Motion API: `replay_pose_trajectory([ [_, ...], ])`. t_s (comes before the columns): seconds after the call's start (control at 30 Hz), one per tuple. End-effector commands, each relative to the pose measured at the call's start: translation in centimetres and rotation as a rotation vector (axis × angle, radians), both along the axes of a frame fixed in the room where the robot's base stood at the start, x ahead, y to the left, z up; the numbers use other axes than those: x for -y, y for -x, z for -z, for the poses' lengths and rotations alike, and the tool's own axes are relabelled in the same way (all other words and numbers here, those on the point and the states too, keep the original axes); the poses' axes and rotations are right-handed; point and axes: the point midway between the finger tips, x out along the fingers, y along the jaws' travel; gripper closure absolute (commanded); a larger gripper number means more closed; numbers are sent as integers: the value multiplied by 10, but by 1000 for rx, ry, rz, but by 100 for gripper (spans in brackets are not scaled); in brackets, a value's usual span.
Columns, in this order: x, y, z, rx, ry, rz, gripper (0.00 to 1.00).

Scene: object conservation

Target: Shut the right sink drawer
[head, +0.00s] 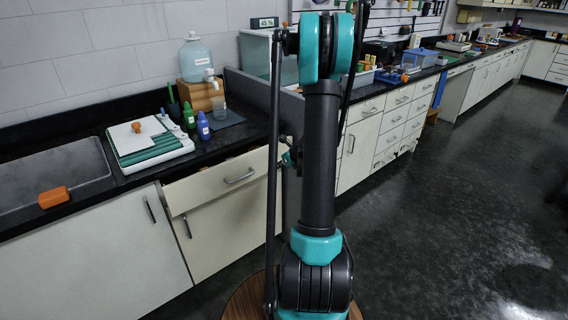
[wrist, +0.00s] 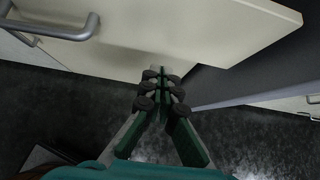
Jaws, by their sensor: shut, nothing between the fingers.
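The cream sink drawer (head: 217,184) with a grey bar handle (head: 240,177) stands partly open under the black counter, its front out from the cabinet. A dark gap shows above its top edge. In the wrist view the drawer front (wrist: 185,28) fills the top, with its handle (wrist: 55,28) at the upper left. My gripper (wrist: 163,78) is shut and empty, its fingertips at or close to the drawer's lower edge; I cannot tell whether they touch. In the head view my arm mostly hides the gripper.
Cabinet doors (head: 95,255) lie left of the drawer. On the counter are a white-and-green tray (head: 150,150), small bottles (head: 203,126) and a water jug (head: 195,57). An orange object (head: 53,197) sits at the left edge. Dark floor (head: 450,210) is clear at right.

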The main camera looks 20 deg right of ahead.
Motion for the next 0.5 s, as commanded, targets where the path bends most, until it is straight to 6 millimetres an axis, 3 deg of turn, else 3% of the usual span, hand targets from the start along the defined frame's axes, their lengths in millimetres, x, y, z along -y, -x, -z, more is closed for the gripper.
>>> replay_pose_trajectory([
  [0.1,-5,-13,13,0,0,-3,100],
  [0.3,-13,-39,11,0,0,-1,100],
  [0.5,-16,-48,11,0,0,-1,100],
])
